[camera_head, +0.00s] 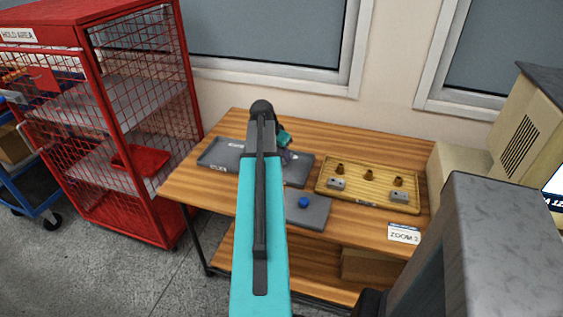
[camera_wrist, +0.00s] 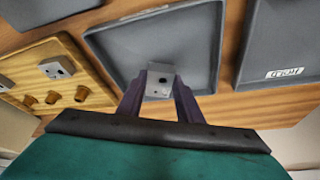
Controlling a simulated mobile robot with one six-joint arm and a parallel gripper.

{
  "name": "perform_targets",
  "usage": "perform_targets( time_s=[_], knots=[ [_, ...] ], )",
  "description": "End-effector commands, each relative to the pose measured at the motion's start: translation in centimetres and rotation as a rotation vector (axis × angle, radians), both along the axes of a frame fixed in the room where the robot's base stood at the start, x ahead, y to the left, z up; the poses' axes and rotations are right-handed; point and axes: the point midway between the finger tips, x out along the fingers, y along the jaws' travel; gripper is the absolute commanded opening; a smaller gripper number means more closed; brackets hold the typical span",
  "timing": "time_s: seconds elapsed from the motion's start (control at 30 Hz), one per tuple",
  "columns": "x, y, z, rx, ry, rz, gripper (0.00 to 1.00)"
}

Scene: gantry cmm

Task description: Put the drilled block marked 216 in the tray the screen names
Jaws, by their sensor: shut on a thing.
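A small grey drilled block (camera_wrist: 159,83) is between the purple fingers of my gripper (camera_wrist: 158,88) in the wrist view; its mark cannot be read. My gripper (camera_head: 288,156) is shut on it over the middle grey tray (camera_wrist: 150,35), which also shows in the head view (camera_head: 304,166). I cannot tell whether the block touches the tray floor. Another grey tray (camera_wrist: 284,45), labelled HOLD in the wrist view, lies beside it, at the left in the head view (camera_head: 220,153). The screen (camera_head: 555,190) is cut off at the right edge, its text mostly hidden.
A yellow ribbed tray (camera_head: 358,196) holds two grey blocks (camera_head: 337,184) (camera_head: 398,196) and several brown pegs (camera_head: 368,175). A grey plate (camera_head: 315,215) with a blue knob (camera_head: 304,202) lies in front. A red mesh cage (camera_head: 120,120) stands left. A grey machine column (camera_head: 490,250) blocks the right.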

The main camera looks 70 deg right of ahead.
Motion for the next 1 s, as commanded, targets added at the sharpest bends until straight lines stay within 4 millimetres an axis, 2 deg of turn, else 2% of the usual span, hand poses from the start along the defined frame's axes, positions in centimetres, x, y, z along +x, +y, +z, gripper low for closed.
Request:
perform_targets(
  time_s=[0.27, 0.63, 1.0],
  knots=[
    [-0.1, 0.0, -0.5, 0.000, 0.001, 0.000, 0.07],
    [-0.1, 0.0, -3.4, 0.000, 0.001, -0.001, 0.07],
    [-0.1, 0.0, -3.6, 0.000, 0.000, -0.001, 0.07]
  ],
)
